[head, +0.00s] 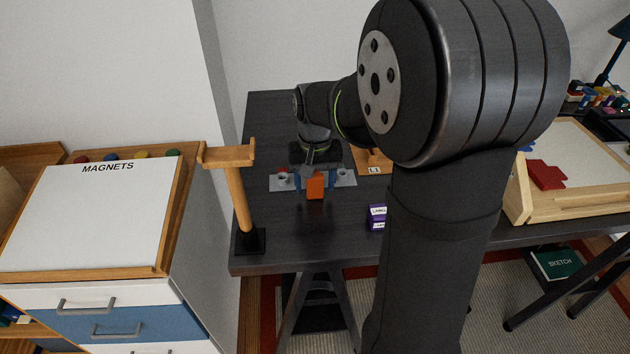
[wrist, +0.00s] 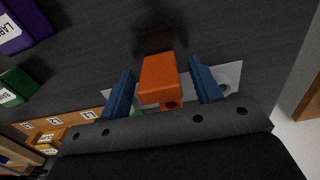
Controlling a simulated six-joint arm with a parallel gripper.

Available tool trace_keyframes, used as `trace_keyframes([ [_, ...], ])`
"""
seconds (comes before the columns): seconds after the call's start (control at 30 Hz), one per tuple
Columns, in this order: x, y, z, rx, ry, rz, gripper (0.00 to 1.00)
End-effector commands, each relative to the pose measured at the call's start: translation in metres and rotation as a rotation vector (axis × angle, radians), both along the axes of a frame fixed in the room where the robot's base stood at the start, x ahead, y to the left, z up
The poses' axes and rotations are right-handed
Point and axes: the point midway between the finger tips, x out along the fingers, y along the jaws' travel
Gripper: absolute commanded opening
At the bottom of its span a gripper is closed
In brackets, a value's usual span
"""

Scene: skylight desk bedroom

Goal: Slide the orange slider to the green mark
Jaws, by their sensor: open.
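The orange slider (head: 315,186) stands as a block on a light grey plate (head: 345,179) on the dark desk. In the wrist view, the slider (wrist: 158,76) sits between the two blue fingers of my gripper (wrist: 163,86). The fingers are open, one on each side, with a visible gap to each. In the head view, my gripper (head: 316,176) points down over the plate. A small patch of green (wrist: 138,112) shows beside the slider's base, mostly hidden; I cannot tell if it is the green mark. A red spot shows on the plate's left part.
A wooden stand (head: 240,200) rises at the desk's left edge. A purple labelled box (head: 377,217) lies right of the plate, and a wooden board (head: 372,160) lies behind it. The wrist view also shows a green box (wrist: 17,88). The desk in front of the slider is clear.

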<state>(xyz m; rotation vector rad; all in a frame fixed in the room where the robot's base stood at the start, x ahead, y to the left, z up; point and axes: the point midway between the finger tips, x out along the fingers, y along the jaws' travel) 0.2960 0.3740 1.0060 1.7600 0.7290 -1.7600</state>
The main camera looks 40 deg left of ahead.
Motion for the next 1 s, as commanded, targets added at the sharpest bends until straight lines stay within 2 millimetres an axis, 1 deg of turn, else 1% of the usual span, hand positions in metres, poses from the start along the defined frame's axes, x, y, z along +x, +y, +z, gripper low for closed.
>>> trace_keyframes([
  [0.23,0.000,0.000,-0.001,0.000,0.000,0.000,0.58],
  [0.27,0.000,0.000,-0.001,0.000,0.000,0.000,0.56],
  [0.3,0.000,0.000,-0.001,0.000,0.000,0.000,0.48],
  [0.37,0.000,0.000,-0.001,0.000,0.000,0.000,0.37],
  [0.5,0.000,0.000,-0.001,0.000,0.000,0.000,0.09],
  [0.53,0.000,0.000,-0.001,0.000,0.000,0.000,0.03],
  [0.57,0.000,0.000,-0.001,0.000,0.000,0.000,0.00],
  [0.67,0.001,-0.001,-0.001,0.000,0.000,-0.001,0.00],
  [0.77,0.008,-0.008,-0.001,0.000,0.000,-0.004,0.00],
  [1.0,0.042,-0.041,0.000,0.001,-0.001,-0.006,0.00],
])
